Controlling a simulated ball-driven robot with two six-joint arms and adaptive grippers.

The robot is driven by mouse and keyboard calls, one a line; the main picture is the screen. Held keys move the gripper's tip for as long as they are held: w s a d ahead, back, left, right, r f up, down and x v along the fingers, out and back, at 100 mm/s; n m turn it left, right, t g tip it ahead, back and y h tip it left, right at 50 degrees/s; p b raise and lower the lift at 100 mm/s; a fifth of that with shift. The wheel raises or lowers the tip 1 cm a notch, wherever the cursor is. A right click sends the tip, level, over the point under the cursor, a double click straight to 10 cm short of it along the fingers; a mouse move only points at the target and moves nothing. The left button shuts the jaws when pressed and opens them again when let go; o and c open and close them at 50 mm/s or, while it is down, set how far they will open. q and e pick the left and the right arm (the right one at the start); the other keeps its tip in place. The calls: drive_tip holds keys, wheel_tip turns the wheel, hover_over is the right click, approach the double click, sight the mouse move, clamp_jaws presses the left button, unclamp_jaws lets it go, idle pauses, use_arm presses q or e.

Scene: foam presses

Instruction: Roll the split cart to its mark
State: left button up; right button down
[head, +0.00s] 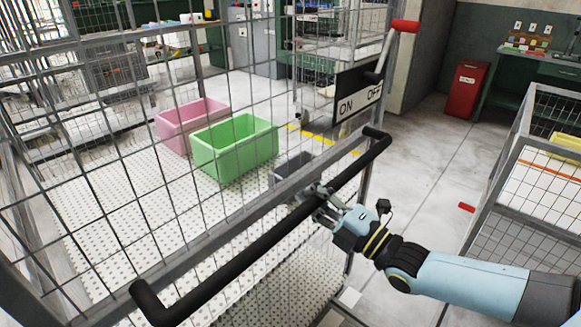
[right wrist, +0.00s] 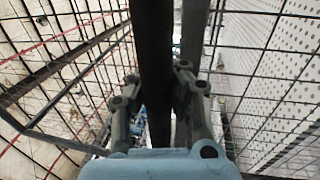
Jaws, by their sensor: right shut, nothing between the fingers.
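The wire-mesh cart (head: 75,215) with a perforated white deck fills the left and middle of the head view. Its black push handle (head: 235,262) runs diagonally along the near side. My right gripper (head: 318,198) is at the handle, right of its middle, and is shut with nothing held. In the right wrist view the handle (right wrist: 155,60) runs down the middle, with the fingers (right wrist: 160,95) on either side of it in the picture. I cannot tell whether they touch it. The floor mark is not clearly seen. My left gripper is out of view.
A green bin (head: 235,150), a pink bin (head: 172,128) and a grey bin (head: 285,175) show through the mesh. An ON/OFF panel (head: 358,95) with a red-ended lever stands beyond. Another mesh cart (head: 515,180) stands at right; open floor (head: 425,150) lies between.

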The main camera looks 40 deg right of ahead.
drive_tip(key=p+v, duration=0.1)
drive_tip(key=v, duration=0.2)
drive_tip(key=shift+s+r, duration=0.15)
drive_tip(key=shift+s, duration=0.35)
drive_tip(key=c, duration=1.1)
unclamp_jaws()
drive_tip(key=shift+w, duration=0.1)
approach(324, 202)
drive_tip(key=v, duration=0.3)
drive_tip(key=shift+d, duration=0.1)
drive_tip(key=shift+w, duration=0.1)
